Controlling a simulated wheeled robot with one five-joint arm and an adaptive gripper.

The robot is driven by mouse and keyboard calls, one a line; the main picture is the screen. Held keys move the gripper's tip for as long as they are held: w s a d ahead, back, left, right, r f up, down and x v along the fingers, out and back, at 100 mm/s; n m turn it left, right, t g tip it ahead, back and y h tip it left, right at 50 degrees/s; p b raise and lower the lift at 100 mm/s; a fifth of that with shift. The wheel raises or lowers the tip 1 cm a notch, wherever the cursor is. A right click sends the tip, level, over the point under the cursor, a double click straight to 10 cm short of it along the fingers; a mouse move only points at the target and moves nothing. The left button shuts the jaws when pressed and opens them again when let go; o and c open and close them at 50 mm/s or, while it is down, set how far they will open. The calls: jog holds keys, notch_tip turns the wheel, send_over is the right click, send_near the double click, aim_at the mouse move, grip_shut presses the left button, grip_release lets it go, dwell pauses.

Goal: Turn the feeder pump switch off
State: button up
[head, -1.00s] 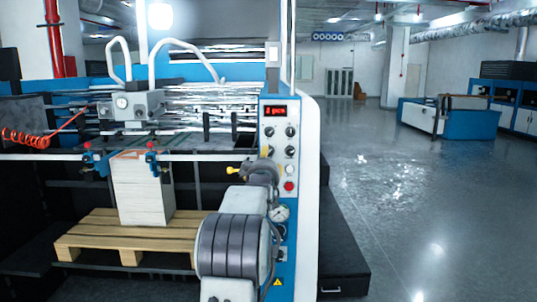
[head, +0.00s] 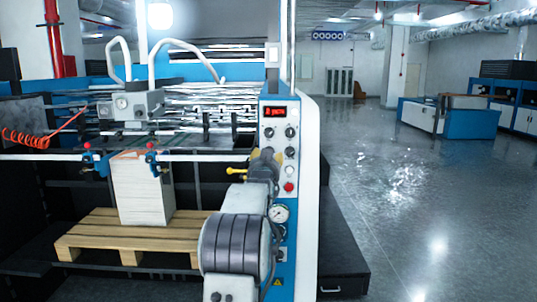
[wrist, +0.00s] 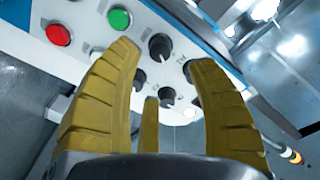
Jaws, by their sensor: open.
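The control panel (head: 279,111) on the white and blue machine end carries several black rotary switches, one at its upper right (head: 290,132). In the wrist view, black switches show between and beside my fingers: one large knob (wrist: 160,46), one by the right fingertip (wrist: 189,71), and one lower between the fingers (wrist: 166,97). Their labels are too small to read, so I cannot tell which is the feeder pump switch. My gripper (wrist: 162,62) has its yellow fingers spread in front of these switches, holding nothing. In the head view my gripper (head: 256,163) is at the panel's lower left, hiding part of it.
A red button (wrist: 58,35) and a green button (wrist: 119,18) sit near the switches. A red-lit display (head: 275,111) tops the panel. A pressure gauge (head: 279,213) is below. A paper stack (head: 142,195) stands on a pallet (head: 90,232) at left.

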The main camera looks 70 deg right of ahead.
jog(key=p+x, duration=0.3)
jog(key=x, duration=0.3)
jog(key=shift+d, duration=0.1)
jog(key=shift+c, duration=0.4)
grip_shut()
dwell(0.3)
